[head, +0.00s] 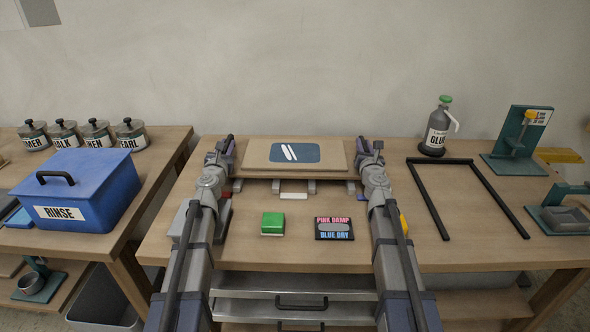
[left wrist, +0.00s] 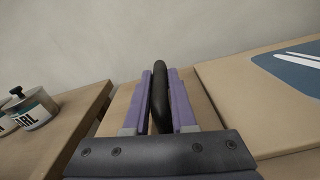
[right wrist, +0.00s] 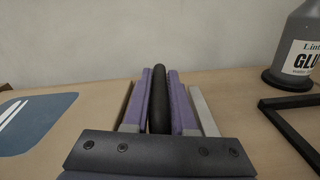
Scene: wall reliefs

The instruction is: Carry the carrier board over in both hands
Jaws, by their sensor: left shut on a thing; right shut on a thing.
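The carrier board (head: 255,159) is a flat tan board on the middle of the bench, with a blue panel (head: 310,152) bearing white strokes on top. My left gripper (head: 228,143) is at its left end, shut on a black handle (left wrist: 160,95). My right gripper (head: 366,147) is at its right end, shut on another black handle (right wrist: 159,95). The board looks level; grey blocks (head: 308,187) show beneath its front edge. I cannot tell whether it rests on them or is just above. The far parts of both handles are plain in the wrist views.
A black three-sided frame (head: 465,161) lies on the bench to the right, bare wood inside it. The glue bottle (head: 437,130) stands behind it, green fixtures (head: 517,145) beyond. A green block (head: 273,223) and a pink-and-blue sign (head: 334,229) lie in front. A blue rinse box (head: 80,190) stands left.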

